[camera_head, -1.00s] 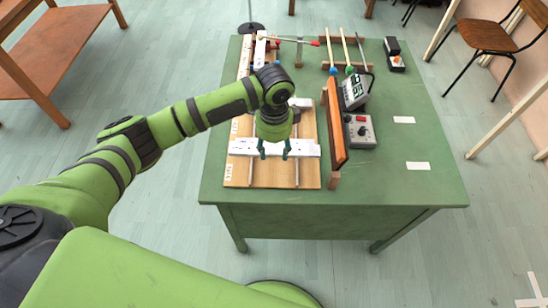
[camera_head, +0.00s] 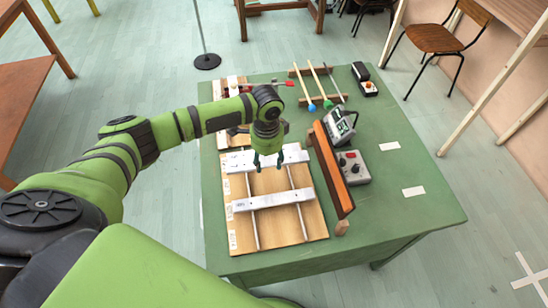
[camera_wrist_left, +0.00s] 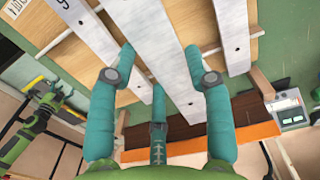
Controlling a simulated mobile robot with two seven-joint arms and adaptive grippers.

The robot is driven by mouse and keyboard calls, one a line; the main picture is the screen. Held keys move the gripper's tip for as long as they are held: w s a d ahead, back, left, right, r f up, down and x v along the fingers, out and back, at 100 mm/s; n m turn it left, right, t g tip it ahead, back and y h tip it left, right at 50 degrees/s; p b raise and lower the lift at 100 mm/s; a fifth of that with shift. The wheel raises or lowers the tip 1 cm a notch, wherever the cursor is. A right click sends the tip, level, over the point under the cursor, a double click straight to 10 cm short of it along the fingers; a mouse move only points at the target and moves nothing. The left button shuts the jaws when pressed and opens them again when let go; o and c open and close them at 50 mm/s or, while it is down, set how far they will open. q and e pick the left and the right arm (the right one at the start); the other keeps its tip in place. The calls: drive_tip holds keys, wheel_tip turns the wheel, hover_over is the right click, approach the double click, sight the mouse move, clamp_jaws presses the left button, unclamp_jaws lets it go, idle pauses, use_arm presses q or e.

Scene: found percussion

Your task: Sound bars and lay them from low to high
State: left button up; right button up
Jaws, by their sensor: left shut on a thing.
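My left gripper (camera_head: 268,165) is shut on a white bar (camera_head: 238,163) at the back part of a wooden board (camera_head: 287,234). In the left wrist view my left gripper (camera_wrist_left: 161,77) has its fingers on either side of this bar (camera_wrist_left: 152,38). A second white bar (camera_head: 272,200) lies across two thin rails on the board, nearer the front. In the wrist view one bar (camera_wrist_left: 84,25) shows left of the held one and another (camera_wrist_left: 231,33) to its right. Whether the held bar touches the rails is hard to tell. My right gripper is not in view.
A brown upright panel (camera_head: 333,170) stands right of the board. Beyond it are a meter with a display (camera_head: 340,127) and a grey box with knobs (camera_head: 350,168). Mallets (camera_head: 318,84) rest on a rack at the back. White cards (camera_head: 414,191) lie on clear green tabletop (camera_head: 400,225).

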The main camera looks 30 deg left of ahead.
sight(269, 164)
use_arm(q)
drive_tip(key=shift+d, duration=0.2)
drive_tip(key=shift+s+r+p, duration=0.1)
drive_tip(key=shift+r+p, duration=0.1)
drive_tip(key=shift+p, duration=0.2)
wheel_tip(269, 164, down, 5)
drive_tip(key=shift+r+b, duration=0.1)
drive_tip(key=shift+b, duration=1.05)
drive_tip(key=shift+a+f+b, duration=0.1)
drive_tip(key=shift+f+b, duration=0.25)
drive_tip(key=shift+f, duration=0.5)
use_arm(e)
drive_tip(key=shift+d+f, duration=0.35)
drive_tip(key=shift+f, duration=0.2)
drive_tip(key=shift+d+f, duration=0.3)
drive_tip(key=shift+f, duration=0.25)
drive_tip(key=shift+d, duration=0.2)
use_arm(q)
drive_tip(key=shift+f, duration=0.4)
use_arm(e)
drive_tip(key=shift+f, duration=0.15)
use_arm(q)
drive_tip(key=o, duration=1.5)
drive_tip(key=shift+o, duration=0.2)
